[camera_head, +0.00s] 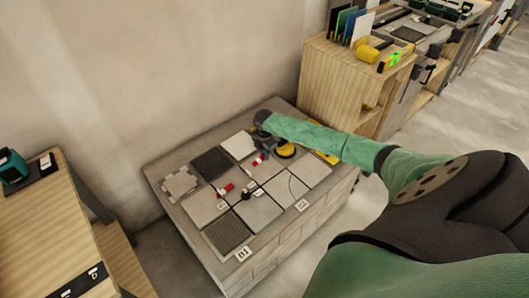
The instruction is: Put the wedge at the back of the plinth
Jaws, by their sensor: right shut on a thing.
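The plinth (285,236) is a grey block topped with light and dark square tiles. My right gripper (264,146) is over the back part of the plinth, its arm reaching in from the right. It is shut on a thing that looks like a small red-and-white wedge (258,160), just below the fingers. The hand hides much of the grip, and I cannot tell whether the wedge touches the tiles. Another red-and-white piece (225,190) lies at a joint between tiles nearer the front left. My left gripper is not in view.
A yellow round tool (286,151) sits beside my right gripper. A small black item (246,194) stands mid-tiles. A wall runs behind the plinth. A wooden bench (40,235) is at left, and a wooden cabinet (335,80) with tools stands behind right.

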